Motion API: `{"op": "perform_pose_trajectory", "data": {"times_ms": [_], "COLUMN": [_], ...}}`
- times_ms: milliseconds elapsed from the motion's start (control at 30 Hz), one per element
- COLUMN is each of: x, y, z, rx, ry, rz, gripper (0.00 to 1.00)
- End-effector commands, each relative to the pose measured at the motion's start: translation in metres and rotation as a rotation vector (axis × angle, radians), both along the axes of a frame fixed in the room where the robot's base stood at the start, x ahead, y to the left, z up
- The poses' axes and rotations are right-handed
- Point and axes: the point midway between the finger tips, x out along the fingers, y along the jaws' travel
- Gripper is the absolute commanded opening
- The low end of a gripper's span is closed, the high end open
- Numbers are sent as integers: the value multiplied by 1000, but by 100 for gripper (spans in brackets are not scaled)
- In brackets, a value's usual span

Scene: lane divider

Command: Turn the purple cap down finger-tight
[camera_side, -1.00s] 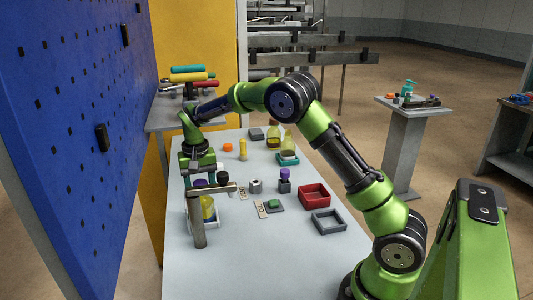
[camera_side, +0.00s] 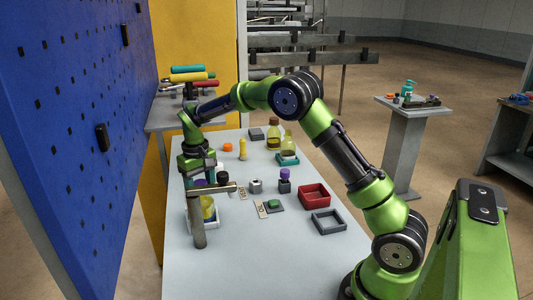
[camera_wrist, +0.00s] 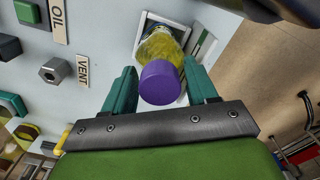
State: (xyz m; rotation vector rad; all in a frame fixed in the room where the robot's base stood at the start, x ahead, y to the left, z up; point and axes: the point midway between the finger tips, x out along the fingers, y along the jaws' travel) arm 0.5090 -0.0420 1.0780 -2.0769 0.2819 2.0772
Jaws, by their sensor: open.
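The purple cap (camera_wrist: 160,83) sits on top of a bottle of yellow liquid (camera_wrist: 160,45) in the wrist view. My gripper (camera_wrist: 162,88) is open, with one teal finger on each side of the cap and visible gaps between. In the side view my gripper (camera_side: 203,178) points down over the bottle (camera_side: 208,208), and the cap (camera_side: 200,183) is mostly hidden by the fingers and a post. The bottle stands in a white square holder (camera_wrist: 201,47). I cannot tell how far the cap is screwed down.
A grey post (camera_side: 198,230) with a crossbar stands right beside the bottle. A grey hex piece (camera_wrist: 55,70) lies by the VENT label (camera_wrist: 82,70), with a green button (camera_wrist: 27,12) beyond. A red tray (camera_side: 314,195) and a grey tray (camera_side: 328,222) lie to the right.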

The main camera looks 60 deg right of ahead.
Motion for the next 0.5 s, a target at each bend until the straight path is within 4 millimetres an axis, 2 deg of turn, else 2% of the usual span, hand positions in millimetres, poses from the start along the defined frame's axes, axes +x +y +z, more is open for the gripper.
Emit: {"op": "perform_pose_trajectory", "data": {"times_ms": [167, 400, 500], "x": [0, 0, 0], "y": [0, 0, 0], "z": [0, 0, 0], "rx": [0, 0, 0], "ry": [-1, 0, 0], "rz": [11, 9, 6], "gripper": [58, 24, 23]}}
